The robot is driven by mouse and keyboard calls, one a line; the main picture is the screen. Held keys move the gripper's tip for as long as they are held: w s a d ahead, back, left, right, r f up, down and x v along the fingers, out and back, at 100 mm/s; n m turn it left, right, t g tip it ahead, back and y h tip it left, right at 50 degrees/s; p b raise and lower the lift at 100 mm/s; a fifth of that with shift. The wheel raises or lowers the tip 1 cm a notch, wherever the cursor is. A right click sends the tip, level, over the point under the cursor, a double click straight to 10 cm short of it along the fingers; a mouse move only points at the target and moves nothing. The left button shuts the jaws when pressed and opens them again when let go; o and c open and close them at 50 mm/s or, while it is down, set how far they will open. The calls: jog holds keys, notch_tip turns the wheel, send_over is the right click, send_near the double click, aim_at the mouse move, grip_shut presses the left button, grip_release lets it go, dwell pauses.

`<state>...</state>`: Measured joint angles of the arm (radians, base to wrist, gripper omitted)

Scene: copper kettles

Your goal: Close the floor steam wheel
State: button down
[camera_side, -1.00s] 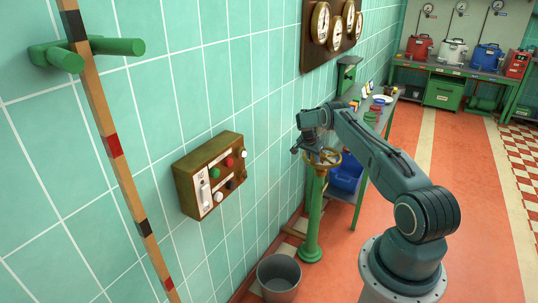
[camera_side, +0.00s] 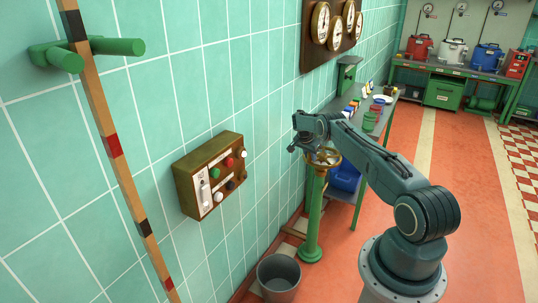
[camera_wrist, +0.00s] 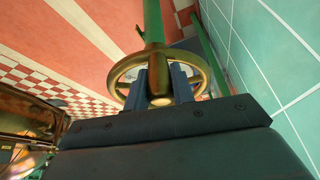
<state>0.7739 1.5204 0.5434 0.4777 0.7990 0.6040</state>
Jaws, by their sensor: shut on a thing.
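The steam wheel (camera_side: 323,157) is a brass handwheel on top of a green floor post (camera_side: 313,225) near the tiled wall. In the wrist view the wheel (camera_wrist: 125,72) fills the middle, with the green post behind it. My gripper (camera_side: 302,147) is at the wheel's rim on its wall side. In the wrist view my gripper (camera_wrist: 160,88) has its two blue-grey fingers on either side of a brass part of the wheel and is shut on it. The exact contact is partly hidden by my fingers.
A control box (camera_side: 209,175) with buttons is on the wall at left. A grey bucket (camera_side: 278,278) stands in front of the post. A workbench (camera_side: 362,130) with bottles and cups and a blue bin (camera_side: 346,175) lie just behind. Open red floor is at right.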

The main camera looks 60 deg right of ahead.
jog(key=c, duration=1.5)
grip_release()
jog(key=shift+w+d+r, duration=0.1)
jog(key=shift+w+r, duration=0.05)
jog(key=o, duration=0.3)
jog(key=shift+v, duration=6.85)
jog(key=shift+c, duration=0.2)
